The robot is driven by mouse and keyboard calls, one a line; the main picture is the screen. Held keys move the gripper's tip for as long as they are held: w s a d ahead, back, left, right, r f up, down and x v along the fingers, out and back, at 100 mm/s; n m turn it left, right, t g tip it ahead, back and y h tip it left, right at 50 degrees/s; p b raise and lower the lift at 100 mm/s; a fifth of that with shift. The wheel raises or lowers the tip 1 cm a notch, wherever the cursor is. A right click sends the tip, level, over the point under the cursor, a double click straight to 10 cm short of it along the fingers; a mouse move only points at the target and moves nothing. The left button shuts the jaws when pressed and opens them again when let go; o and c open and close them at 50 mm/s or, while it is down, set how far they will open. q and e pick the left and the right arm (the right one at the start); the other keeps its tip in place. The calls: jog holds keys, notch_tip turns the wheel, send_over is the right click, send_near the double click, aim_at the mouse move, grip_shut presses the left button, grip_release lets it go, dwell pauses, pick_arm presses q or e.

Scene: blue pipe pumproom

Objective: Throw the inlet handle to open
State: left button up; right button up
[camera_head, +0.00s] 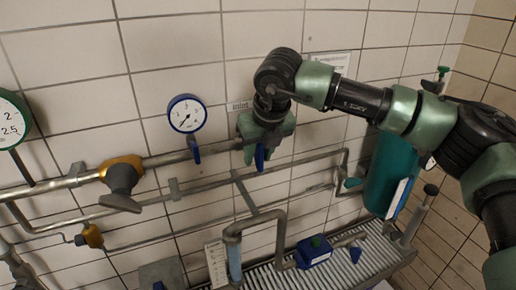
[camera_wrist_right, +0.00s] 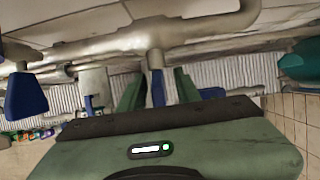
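The inlet handle (camera_head: 260,158), a blue lever, hangs down from the pipe. My right gripper's green fingers are on either side of it. In the right wrist view the handle (camera_wrist_right: 158,88) stands between the two fingers, with a narrow gap showing on each side, so the gripper looks open around it. My gripper's body hides the valve in the head view. My left gripper is not in view.
A blue-rimmed gauge (camera_head: 187,114) with a blue lever (camera_head: 196,154) below it is to the left. A grey lever on a brass valve (camera_head: 122,178) is farther left. A teal tank (camera_head: 388,172) stands right, under my arm. A ribbed grate (camera_head: 345,262) lies below.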

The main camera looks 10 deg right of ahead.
jog(key=shift+w+f, duration=0.25)
jog(key=shift+s, duration=0.15)
grip_shut()
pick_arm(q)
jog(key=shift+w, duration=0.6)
